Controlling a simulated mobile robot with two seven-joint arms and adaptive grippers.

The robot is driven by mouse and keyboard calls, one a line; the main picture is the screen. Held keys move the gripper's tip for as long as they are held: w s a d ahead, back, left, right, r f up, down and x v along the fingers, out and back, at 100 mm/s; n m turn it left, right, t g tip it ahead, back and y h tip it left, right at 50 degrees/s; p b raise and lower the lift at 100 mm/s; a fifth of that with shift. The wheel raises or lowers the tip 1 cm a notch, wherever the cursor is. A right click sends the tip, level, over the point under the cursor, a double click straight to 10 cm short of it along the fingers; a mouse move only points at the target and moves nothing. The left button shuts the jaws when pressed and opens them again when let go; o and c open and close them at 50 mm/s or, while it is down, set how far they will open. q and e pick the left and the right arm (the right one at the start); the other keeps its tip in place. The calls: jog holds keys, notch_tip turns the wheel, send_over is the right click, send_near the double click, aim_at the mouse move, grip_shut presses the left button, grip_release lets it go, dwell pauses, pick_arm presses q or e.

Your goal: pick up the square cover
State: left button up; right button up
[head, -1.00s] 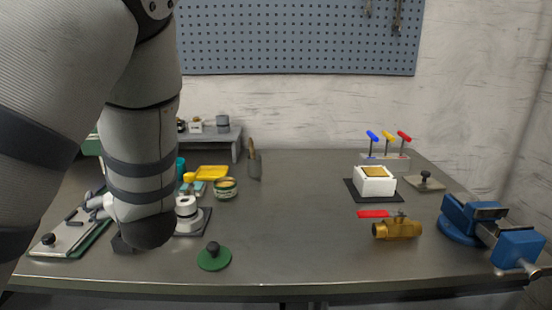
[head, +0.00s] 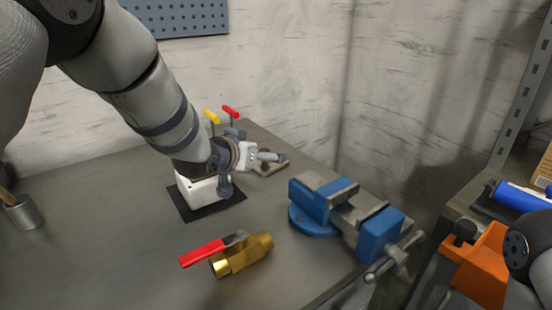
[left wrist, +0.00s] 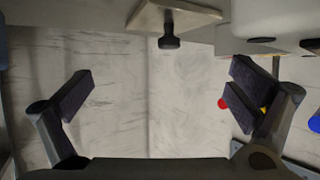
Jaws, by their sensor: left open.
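My right gripper is not in view.
A white box (head: 193,189) on a black mat stands under my left wrist. Coloured-handled tools (head: 230,112) stand behind it. A brass valve with a red lever (head: 240,258) and a blue vise (head: 325,200) are in front.

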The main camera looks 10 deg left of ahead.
aim_at(267, 151)
pick_arm(q)
jog(key=x, duration=0.3)
jog(key=b+x, duration=0.1)
jog(key=x, duration=0.2)
jog(key=f+x, duration=0.1)
jog(key=x, duration=0.2)
jog(key=shift+s+a+b, duration=0.2)
jog(key=shift+a+b, duration=0.1)
jog(key=shift+b, duration=0.1)
jog(key=shift+w+r, duration=0.1)
jog(key=shift+r, duration=0.2)
jog(key=shift+c, duration=0.8)
jog(key=shift+f, duration=0.1)
grip_shut()
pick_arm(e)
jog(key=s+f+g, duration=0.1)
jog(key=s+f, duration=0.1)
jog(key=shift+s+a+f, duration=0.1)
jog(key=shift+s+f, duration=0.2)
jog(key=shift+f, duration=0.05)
